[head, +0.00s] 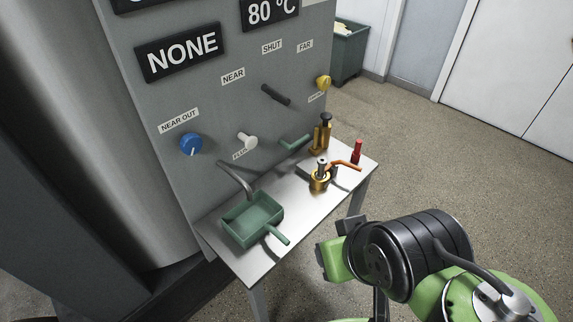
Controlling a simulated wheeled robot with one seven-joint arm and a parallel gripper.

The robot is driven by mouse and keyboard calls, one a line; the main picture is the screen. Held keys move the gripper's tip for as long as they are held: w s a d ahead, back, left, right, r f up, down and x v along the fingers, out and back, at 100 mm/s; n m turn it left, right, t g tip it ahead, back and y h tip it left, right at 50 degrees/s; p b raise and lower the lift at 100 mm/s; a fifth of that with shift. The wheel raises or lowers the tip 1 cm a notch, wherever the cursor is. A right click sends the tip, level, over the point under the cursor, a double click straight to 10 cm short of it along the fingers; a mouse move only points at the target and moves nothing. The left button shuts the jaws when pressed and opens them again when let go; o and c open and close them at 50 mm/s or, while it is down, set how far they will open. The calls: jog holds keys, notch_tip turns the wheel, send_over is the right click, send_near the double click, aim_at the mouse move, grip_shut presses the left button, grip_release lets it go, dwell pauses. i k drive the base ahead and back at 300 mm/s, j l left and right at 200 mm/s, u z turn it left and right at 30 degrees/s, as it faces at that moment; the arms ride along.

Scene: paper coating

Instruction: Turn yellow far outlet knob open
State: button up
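The yellow knob (323,82) sits at the right edge of the grey panel (215,95), beside a small label too small to read for certain. A "FAR" label is above it. My gripper (330,250) is low in the head view, to the right of the table and well apart from the knob. Its green and dark parts face left. I cannot make out whether its fingers are open or shut, and I see nothing held.
A blue knob (191,144), a white knob (247,141) and a dark lever (276,95) are also on the panel. The table (232,262) below bears a green scoop-like tray (252,222), brass fittings (320,180) and a red bottle (357,152). Floor is clear at right.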

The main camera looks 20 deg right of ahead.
aim_at(324, 81)
jog(key=i+l+u, duration=0.15)
jog(key=u, duration=0.15)
jog(key=i+l+u, duration=0.1)
jog(key=l+u, duration=0.55)
jog(key=i+l, duration=0.05)
jog(key=l, duration=0.05)
